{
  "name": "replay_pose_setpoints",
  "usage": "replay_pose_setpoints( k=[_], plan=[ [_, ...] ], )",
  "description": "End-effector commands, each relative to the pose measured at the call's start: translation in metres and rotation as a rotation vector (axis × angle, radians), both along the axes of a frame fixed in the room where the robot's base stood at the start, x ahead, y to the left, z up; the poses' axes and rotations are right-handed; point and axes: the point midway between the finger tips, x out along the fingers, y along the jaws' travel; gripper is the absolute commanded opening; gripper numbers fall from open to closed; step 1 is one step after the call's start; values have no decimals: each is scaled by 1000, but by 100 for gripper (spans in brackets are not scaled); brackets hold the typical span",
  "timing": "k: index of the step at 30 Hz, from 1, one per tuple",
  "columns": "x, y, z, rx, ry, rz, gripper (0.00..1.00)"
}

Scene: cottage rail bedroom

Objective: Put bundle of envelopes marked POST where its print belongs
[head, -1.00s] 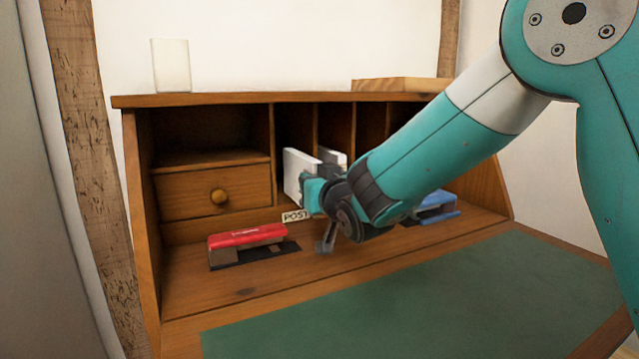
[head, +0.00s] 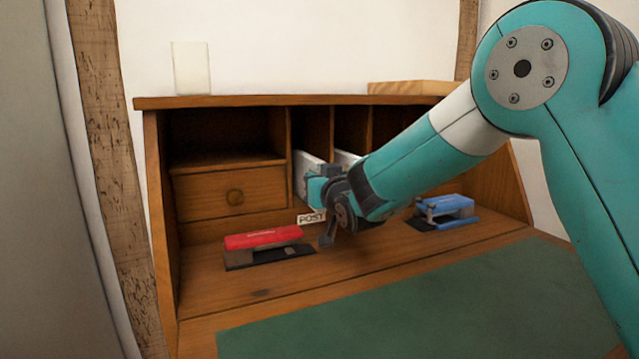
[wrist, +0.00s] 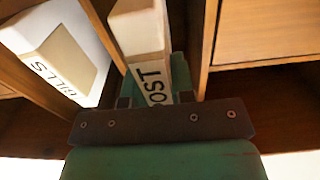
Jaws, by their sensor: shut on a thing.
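The POST label (head: 311,219) is on the desk right below that slot. My gripper (head: 318,190) is shut on the bundle's near end at the slot's mouth. The bundle's far end and its underside are hidden.
A bundle marked BILLS (wrist: 65,50) stands in the neighbouring slot, beyond a thin divider. The green desk mat (head: 400,300) in front is clear.

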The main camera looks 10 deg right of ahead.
Motion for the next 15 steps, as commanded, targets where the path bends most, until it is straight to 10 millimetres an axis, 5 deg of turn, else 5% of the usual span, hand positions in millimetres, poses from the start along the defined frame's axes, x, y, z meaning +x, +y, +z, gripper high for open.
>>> replay_pose_setpoints(
  k=[9,10,13,15],
  plan=[
    [0,0,1,0,-2,0,0],
    [0,0,1,0,-2,0,28],
    [0,0,1,0,-2,0,51],
    [0,0,0,0,-1,0,53]
  ],
)
